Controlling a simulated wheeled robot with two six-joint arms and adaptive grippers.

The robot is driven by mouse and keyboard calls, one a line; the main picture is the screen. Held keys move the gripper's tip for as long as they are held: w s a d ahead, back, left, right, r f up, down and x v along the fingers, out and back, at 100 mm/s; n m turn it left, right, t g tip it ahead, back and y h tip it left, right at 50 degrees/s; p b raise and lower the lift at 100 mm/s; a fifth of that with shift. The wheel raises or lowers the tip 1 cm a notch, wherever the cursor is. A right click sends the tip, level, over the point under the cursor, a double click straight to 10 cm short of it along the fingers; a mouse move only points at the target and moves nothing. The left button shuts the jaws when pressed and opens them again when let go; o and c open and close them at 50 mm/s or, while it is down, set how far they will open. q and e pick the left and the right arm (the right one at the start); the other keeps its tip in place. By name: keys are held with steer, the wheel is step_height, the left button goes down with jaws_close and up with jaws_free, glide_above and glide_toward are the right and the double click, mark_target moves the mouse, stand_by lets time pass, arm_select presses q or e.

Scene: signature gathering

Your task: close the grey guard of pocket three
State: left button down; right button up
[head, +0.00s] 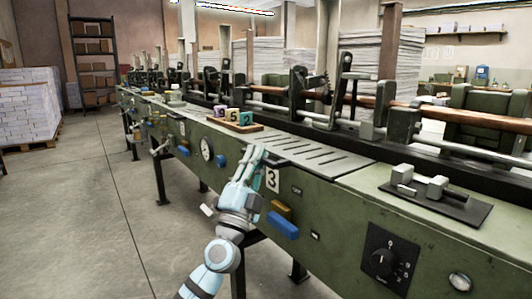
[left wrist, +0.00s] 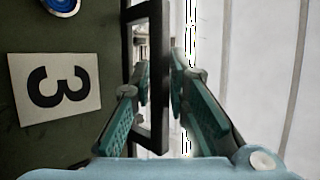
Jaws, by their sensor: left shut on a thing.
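Pocket three is marked by a white plate with a black 3 (head: 272,180) on the green machine front; the plate also shows sideways in the left wrist view (left wrist: 55,88). My left gripper (head: 258,152) is at the machine's top front edge, just above and left of that plate. In the left wrist view, a dark rectangular frame (left wrist: 165,60), which looks like the guard of pocket three, stands between the fingers of my left gripper (left wrist: 160,75). The gripper is shut on it. The frame is mostly hidden in the head view. My right gripper is out of view.
A slotted grey deck (head: 318,158) lies behind the gripper. A wooden tray (head: 236,127) with several coloured numbered blocks stands to the left. A blue block (head: 283,227) and a dial panel (head: 388,258) are on the front. The floor (head: 90,215) at left is clear.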

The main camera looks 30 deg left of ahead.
arm_select(q)
steer(key=shift+f, duration=0.3)
steer(key=c, duration=1.6)
jaws_free()
steer(key=shift+w+f, duration=0.1)
steer(key=shift+w, duration=0.05)
steer(key=shift+c, duration=0.2)
steer(key=v, duration=1.2)
steer(key=shift+a, duration=0.1)
